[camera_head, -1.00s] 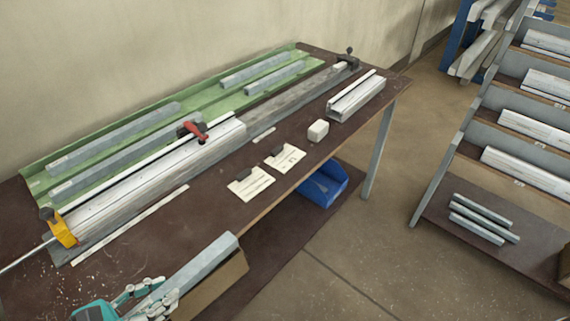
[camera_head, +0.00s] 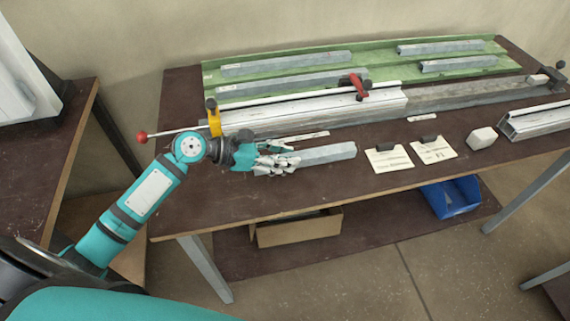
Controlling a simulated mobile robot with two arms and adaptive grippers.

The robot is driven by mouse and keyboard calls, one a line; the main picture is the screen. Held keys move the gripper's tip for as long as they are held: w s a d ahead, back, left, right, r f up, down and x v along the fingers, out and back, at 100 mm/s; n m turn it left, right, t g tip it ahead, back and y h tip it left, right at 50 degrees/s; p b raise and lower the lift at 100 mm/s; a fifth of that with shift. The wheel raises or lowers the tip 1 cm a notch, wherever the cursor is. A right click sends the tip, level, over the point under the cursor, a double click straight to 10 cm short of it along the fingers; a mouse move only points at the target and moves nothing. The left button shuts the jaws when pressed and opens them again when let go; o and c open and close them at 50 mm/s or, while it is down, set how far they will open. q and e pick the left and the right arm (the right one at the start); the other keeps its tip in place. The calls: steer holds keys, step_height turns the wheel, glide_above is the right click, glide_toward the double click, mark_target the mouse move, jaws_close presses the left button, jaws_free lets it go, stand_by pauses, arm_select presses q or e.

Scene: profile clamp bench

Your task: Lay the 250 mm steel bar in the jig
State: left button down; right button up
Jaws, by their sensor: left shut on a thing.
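My left gripper (camera_head: 275,162) is shut on a grey steel bar (camera_head: 328,153), which points right, in front of the jig and nearly parallel to it. My right gripper is out of view.
A green tray (camera_head: 380,55) behind the jig holds several grey bars. A blue bin (camera_head: 450,197) and a cardboard box (camera_head: 297,231) are underneath.

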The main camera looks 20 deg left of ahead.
arm_select(q)
steer(key=shift+w+f, duration=0.15)
steer(key=shift+w, duration=0.1)
steer(key=shift+f, duration=1.6)
steer(key=c, duration=1)
jaws_free()
steer(key=shift+s+f, duration=0.1)
steer(key=shift+f, duration=0.05)
